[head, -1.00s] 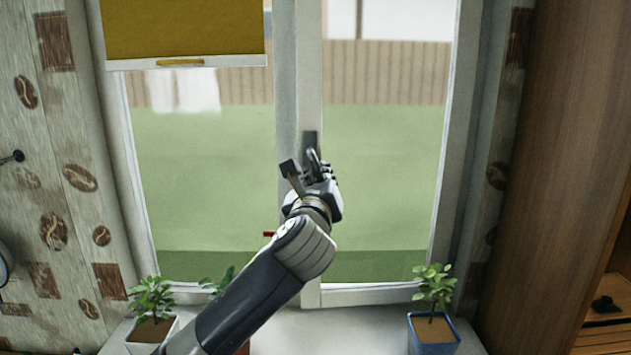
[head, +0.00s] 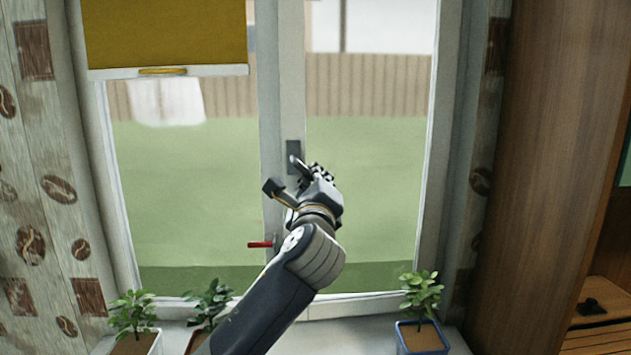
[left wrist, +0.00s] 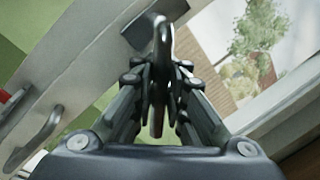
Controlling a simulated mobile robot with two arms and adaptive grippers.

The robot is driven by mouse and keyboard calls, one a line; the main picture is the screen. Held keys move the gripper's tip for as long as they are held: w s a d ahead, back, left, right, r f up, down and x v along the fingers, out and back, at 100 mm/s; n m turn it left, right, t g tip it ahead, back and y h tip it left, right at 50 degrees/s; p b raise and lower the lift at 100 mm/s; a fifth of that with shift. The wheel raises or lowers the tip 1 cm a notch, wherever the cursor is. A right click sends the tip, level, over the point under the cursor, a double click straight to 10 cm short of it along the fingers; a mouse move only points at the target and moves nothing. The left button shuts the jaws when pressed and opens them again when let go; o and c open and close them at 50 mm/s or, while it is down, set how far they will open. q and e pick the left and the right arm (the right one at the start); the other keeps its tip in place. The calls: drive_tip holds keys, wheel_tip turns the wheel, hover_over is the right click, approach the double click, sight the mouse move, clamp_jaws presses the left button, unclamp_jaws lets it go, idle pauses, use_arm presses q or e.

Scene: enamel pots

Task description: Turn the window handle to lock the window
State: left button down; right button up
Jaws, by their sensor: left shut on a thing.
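The window handle (head: 299,163) is a dark lever on a dark rectangular plate (head: 293,149) on the middle post of the window (head: 268,120). My left gripper (head: 316,177) is at the lever, just right of and below the plate. In the left wrist view the lever (left wrist: 161,38) runs from the plate (left wrist: 135,32) down between the fingers of my left gripper (left wrist: 158,95), which is shut on it. In the head view the lever slants down to the right, its lower part hidden by the gripper. My right gripper is not in view.
A red-handled item (head: 260,244) shows left of my forearm. Potted plants (head: 420,298) stand on the sill at left and right. A yellow blind (head: 165,35) covers the upper left pane. A wooden cabinet (head: 540,180) stands at the right.

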use_arm(q)
drive_tip(key=shift+f, duration=0.1)
drive_tip(key=c, duration=1.6)
unclamp_jaws()
drive_tip(key=shift+a, duration=0.15)
drive_tip(key=shift+s, duration=0.1)
drive_tip(key=s+f, duration=0.1)
drive_tip(key=s, duration=1)
drive_tip(key=shift+s+a+f, duration=0.3)
drive_tip(key=shift+a+f, duration=0.05)
drive_tip(key=shift+a, duration=0.1)
